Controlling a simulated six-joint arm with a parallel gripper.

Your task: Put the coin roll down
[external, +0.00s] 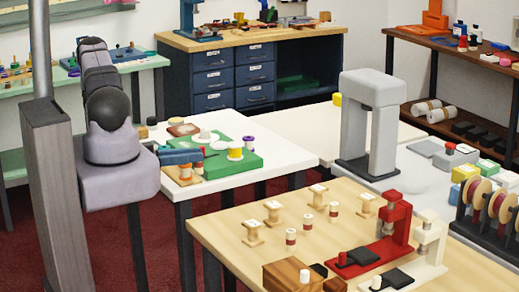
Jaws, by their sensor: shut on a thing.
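My grey arm rises at the left and reaches away from the camera, and its own links block the view of its far end. I cannot see my gripper or what is between its fingers. I cannot make out a coin roll for certain. The white table (290,152) beside the arm bears a green board (218,168) with a yellow spool (235,151) and a purple-topped spool (249,143). A blue tool (180,156) lies at the board's near left.
A brown dish (183,129) sits at the white table's back left. A grey arch-shaped press (372,125) stands at the right. The wooden table (225,222) in front holds several small spools, a red press (390,235) and a cream press (428,245). The white table's right part is bare.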

